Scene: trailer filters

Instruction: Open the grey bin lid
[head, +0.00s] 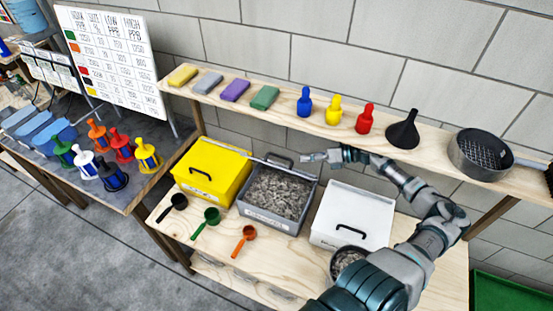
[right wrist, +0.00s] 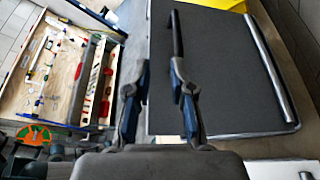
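The grey bin (head: 272,216) stands on the bench between the yellow bin and the white bin, and grey granular material shows inside it. Its lid (head: 262,163) is raised at the back and seen nearly edge-on. The right wrist view shows the lid's dark flat face (right wrist: 220,75) with a black bar handle (right wrist: 177,30). My right gripper (head: 308,157) is just right of the raised lid. Its fingers (right wrist: 159,65) are apart, with the handle's near end by the right fingertip; contact is unclear. My left gripper is out of view.
The closed yellow bin (head: 212,166) is left and the closed white bin (head: 352,212) right. Black (head: 178,202), green (head: 211,215) and orange (head: 248,233) scoops lie in front. The shelf (head: 330,122) above holds blocks, bottles, a funnel (head: 405,130) and a pan (head: 482,150).

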